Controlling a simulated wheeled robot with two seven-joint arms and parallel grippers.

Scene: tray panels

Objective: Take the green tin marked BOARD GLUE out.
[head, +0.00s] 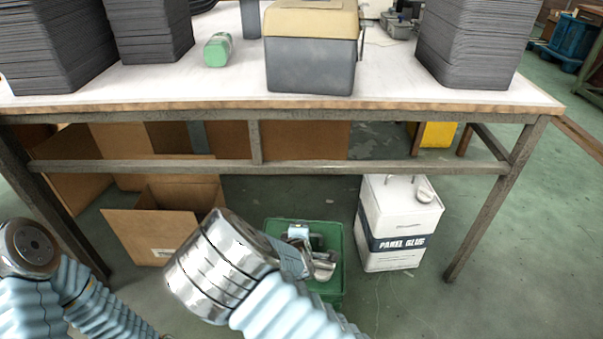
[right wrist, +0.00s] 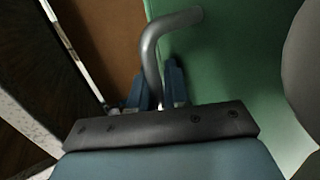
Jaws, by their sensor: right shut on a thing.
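A green tin (head: 334,239) stands on the floor under the table, its top partly hidden by my right arm. No lettering shows on the part I see. Its green surface fills much of the right wrist view (right wrist: 225,60). A bent grey handle (right wrist: 150,45) rises between the blue fingers of my right gripper (right wrist: 158,88), which is shut on it. In the head view my right gripper (head: 299,240) is over the tin's top. A white tin marked PANEL GLUE (head: 395,222) stands to its right, apart from it. My left gripper is out of view.
The table's front rail (head: 330,168) and top edge (head: 300,105) run above the tins. An open cardboard box (head: 145,235) is to the left of the green tin. Table legs stand at both ends. Clear floor (head: 400,300) lies in front of the white tin.

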